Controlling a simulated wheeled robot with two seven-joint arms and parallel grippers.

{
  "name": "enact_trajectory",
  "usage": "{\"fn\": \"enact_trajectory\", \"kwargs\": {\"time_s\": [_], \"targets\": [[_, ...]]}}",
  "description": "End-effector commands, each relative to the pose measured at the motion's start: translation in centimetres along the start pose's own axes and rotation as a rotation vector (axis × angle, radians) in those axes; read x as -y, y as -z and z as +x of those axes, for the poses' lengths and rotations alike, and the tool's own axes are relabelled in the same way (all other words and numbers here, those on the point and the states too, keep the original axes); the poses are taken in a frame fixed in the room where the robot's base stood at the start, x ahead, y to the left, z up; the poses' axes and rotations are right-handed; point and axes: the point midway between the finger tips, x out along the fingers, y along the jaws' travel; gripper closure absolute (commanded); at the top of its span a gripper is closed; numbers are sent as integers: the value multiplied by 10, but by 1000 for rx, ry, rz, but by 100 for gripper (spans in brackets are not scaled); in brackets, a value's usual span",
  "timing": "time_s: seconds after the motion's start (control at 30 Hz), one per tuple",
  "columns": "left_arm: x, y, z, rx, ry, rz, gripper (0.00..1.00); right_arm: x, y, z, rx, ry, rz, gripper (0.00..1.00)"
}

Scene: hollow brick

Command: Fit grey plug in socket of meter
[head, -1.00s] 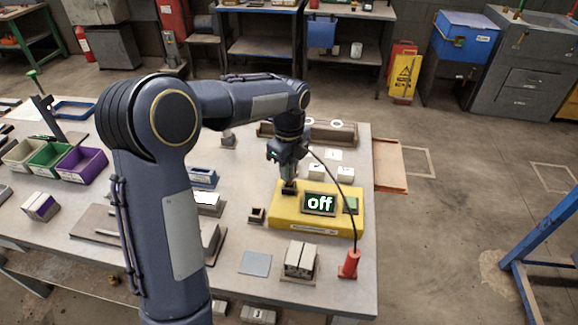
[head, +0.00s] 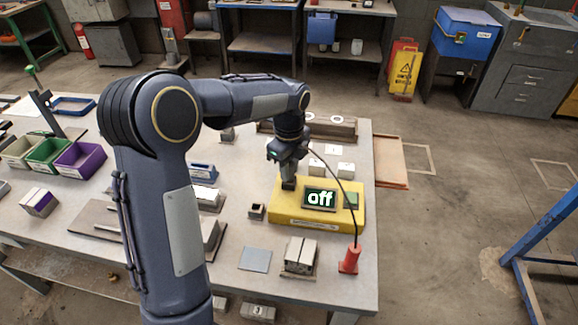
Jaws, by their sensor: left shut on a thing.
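My left gripper (head: 288,180) points down over the left part of the meter's top. It is shut on the plug, which is mostly hidden by the fingers; a dark piece shows at the fingertips, right at the meter's top. I cannot tell how deep the plug is in the socket, which is hidden. A black cable (head: 345,190) arcs from near the gripper down to a red base (head: 349,260). My right gripper is not in view.
Grey blocks (head: 300,255) and a flat blue-grey plate (head: 255,259) lie in front of the meter. A small brown open box (head: 257,211) stands left of it. Purple (head: 82,163) and green bins stand at the left. The cable hangs over the meter's right side.

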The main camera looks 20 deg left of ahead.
Motion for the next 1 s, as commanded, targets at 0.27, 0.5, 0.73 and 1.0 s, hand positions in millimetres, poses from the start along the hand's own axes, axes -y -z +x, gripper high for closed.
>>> {"fn": "enact_trajectory", "kwargs": {"time_s": [0.27,0.5,0.73,1.0], "targets": [[0,0,2,0,0,0,98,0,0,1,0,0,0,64],[0,0,2,0,0,0,55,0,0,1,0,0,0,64],[0,0,2,0,0,0,51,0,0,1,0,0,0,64],[1,0,-20,1,5,-1,51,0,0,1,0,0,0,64]]}}
